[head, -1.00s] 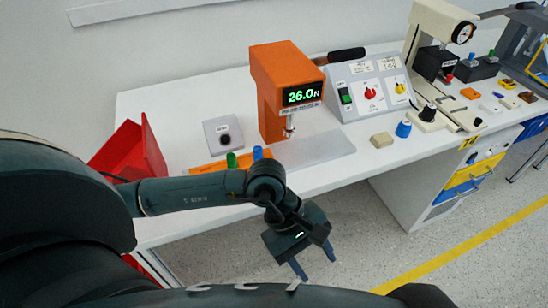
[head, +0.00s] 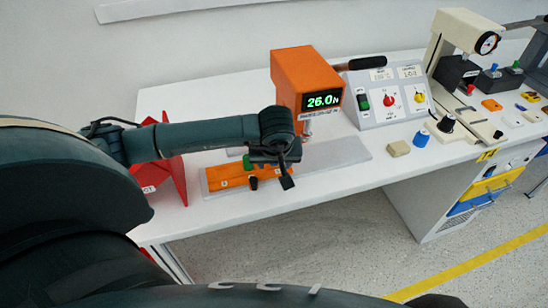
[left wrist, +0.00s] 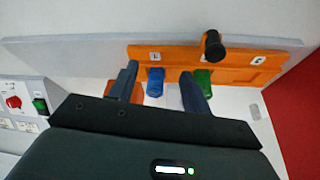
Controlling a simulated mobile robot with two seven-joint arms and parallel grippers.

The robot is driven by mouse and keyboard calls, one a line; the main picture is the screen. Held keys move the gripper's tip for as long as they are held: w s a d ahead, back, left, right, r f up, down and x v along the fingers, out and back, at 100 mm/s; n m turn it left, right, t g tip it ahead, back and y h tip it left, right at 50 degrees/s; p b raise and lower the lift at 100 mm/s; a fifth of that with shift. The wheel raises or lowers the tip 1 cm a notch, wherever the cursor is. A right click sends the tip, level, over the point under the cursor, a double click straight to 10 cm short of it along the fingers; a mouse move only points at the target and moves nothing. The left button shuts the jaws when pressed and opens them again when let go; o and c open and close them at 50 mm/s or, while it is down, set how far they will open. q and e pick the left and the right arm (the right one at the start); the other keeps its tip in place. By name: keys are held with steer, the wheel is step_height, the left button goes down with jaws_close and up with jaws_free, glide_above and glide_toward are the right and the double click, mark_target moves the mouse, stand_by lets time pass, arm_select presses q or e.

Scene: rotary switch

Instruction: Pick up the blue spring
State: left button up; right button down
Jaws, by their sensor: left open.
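The blue spring (left wrist: 155,82) stands at the orange holder (left wrist: 262,75), between the two fingers of my left gripper (left wrist: 158,78) in the left wrist view. The fingers are apart, with visible gaps to the spring. A green spring (left wrist: 203,78) is just beside the right finger in the wrist view. A black cylinder (left wrist: 212,45) stands closer to the table's front edge. My right gripper is not seen.
An orange force tester (head: 300,75) reading 26.0 N stands just behind my gripper. A red bin (head: 172,170) is at the left. A control box (head: 385,97), a beige block (head: 398,148) and a blue knob (head: 421,138) are to the right.

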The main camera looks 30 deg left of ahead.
arm_select(q)
steer(key=w, duration=0.1)
steer(key=w+a, duration=0.1)
steer(key=w+a+p, duration=0.1)
steer(key=shift+w+a+f, duration=0.25)
steer(key=shift+w+f, duration=0.05)
steer(key=shift+f, duration=0.25)
steer(key=c, duration=1)
jaws_close()
steer(key=shift+r, duration=0.1)
